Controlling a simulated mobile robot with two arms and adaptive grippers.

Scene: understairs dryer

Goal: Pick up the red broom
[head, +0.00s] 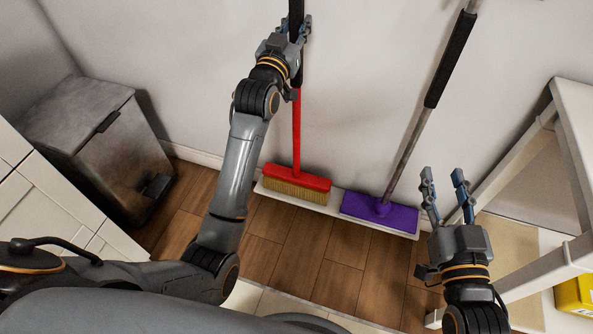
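The red broom stands against the wall, its red head (298,181) with tan bristles low by the baseboard. Its red stick rises to a black grip (296,72) that runs out of the top of the picture. My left gripper (295,26) is at this black grip, with one finger on each side. The fingers look spread, though close to the handle; contact is hard to make out. My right gripper (444,178) is open and empty, in front of the wall to the right of the purple broom head.
A purple broom (381,212) leans on the wall to the right, its black grip slanting up right. A grey pedal bin (105,145) stands at left. A white table frame (548,120) is at right, with a yellow box (575,296) below it. Wooden floor lies in front.

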